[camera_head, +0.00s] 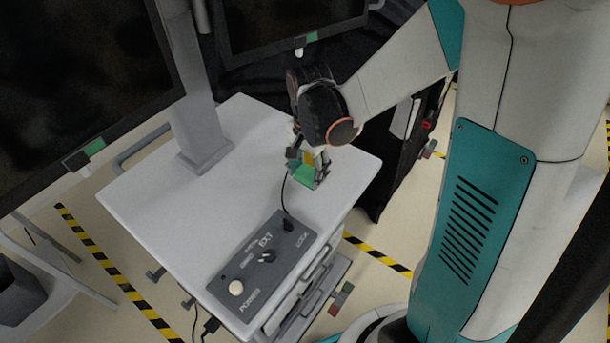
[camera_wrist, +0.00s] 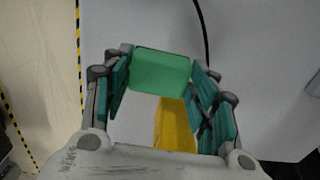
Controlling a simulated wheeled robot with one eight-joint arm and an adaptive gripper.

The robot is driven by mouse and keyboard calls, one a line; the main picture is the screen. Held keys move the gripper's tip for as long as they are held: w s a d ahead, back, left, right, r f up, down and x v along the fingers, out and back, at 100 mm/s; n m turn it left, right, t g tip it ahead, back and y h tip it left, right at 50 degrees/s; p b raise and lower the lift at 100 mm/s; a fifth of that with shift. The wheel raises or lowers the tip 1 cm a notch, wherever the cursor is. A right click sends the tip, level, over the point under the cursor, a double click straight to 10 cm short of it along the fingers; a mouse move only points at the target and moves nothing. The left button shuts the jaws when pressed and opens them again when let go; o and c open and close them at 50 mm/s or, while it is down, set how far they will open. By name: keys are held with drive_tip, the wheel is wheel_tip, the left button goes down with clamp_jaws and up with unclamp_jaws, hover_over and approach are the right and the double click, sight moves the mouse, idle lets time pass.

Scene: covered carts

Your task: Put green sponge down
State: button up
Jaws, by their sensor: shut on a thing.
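The green sponge (camera_head: 306,174) is between the fingers of my gripper (camera_head: 309,171), low over the right part of the white cart top (camera_head: 240,170). In the wrist view the green sponge (camera_wrist: 160,72) spans the gap between the two teal-padded fingers. My gripper is shut on it. A yellow piece (camera_wrist: 175,125) shows just below the green block in the wrist view; I cannot tell whether it is part of the sponge. I cannot tell whether the sponge touches the cart top.
A grey control box (camera_head: 262,262) with knobs and a white button lies at the cart's front, with a black cable running from it close to my gripper. A grey monitor post (camera_head: 199,120) stands at the back left. The cart top's left and middle are clear.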

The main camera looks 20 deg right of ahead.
sight(308, 173)
drive_tip(key=shift+f+b, duration=0.55)
drive_tip(key=shift+f, duration=1.45)
drive_tip(key=shift+c, duration=0.4)
drive_tip(key=shift+s+r, duration=0.1)
drive_tip(key=o, duration=1.1)
drive_tip(key=shift+o, duration=0.2)
wheel_tip(308, 173, up, 12)
drive_tip(key=p, duration=0.3)
drive_tip(key=shift+r, duration=0.15)
drive_tip(key=s+r+n+t, duration=0.7)
drive_tip(key=s+r+n, duration=0.2)
drive_tip(key=s+n, duration=0.2)
drive_tip(key=shift+s+d+r, duration=0.3)
drive_tip(key=shift+s, duration=0.4)
